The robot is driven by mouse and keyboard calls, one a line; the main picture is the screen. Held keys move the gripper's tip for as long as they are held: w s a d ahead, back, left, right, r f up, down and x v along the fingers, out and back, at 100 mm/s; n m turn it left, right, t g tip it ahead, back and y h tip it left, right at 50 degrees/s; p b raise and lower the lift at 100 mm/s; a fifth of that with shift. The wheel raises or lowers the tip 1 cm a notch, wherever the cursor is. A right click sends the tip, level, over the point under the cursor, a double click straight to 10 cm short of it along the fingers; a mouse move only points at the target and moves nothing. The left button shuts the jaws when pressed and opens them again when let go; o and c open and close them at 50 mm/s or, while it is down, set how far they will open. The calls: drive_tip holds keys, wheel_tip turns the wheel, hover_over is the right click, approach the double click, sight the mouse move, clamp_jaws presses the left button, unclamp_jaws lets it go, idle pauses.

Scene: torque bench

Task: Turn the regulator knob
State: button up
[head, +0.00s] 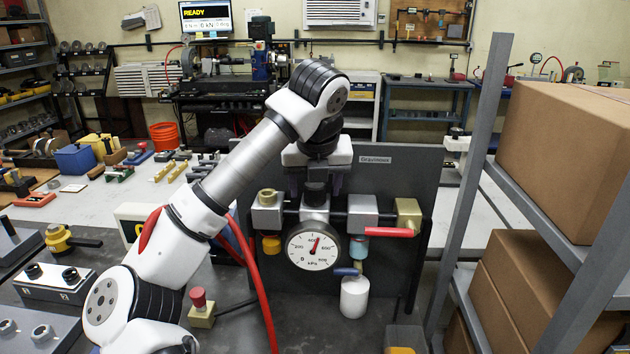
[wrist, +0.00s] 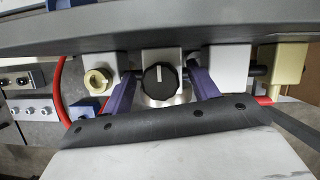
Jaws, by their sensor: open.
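The regulator knob (wrist: 159,79) is a round black ribbed knob with a white line pointing to the top of the wrist view. In the head view the dark knob (head: 316,190) sits on a light grey block above the pressure gauge (head: 313,252). The gauge's red needle points up, slightly right. My gripper (head: 316,184) is above the block, pointing down. In the wrist view my gripper (wrist: 162,76) is open, with one purple finger on each side of the knob. Gaps show between the fingers and the knob; nothing is held.
A dark back panel (head: 398,170) stands close behind the knob. A brass fitting (head: 267,197) is left; a red-handled valve (head: 388,231) and white cup (head: 354,297) are right. A red hose (head: 262,285) hangs left of the gauge. A grey rack (head: 470,180) with boxes stands right.

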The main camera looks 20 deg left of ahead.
drive_tip(key=shift+f, duration=0.1)
drive_tip(key=shift+c, duration=0.3)
drive_tip(key=c, duration=0.9)
drive_tip(key=shift+f+m+b, duration=0.2)
drive_tip(key=shift+m+b, duration=0.5)
drive_tip(key=shift+b, duration=0.3)
drive_tip(key=shift+r+m+t+h+b, duration=0.25)
drive_tip(key=shift+m+h+b, duration=0.35)
drive_tip(key=shift+m, duration=0.7)
drive_tip(key=o, duration=1)
drive_tip(key=shift+c, duration=0.2)
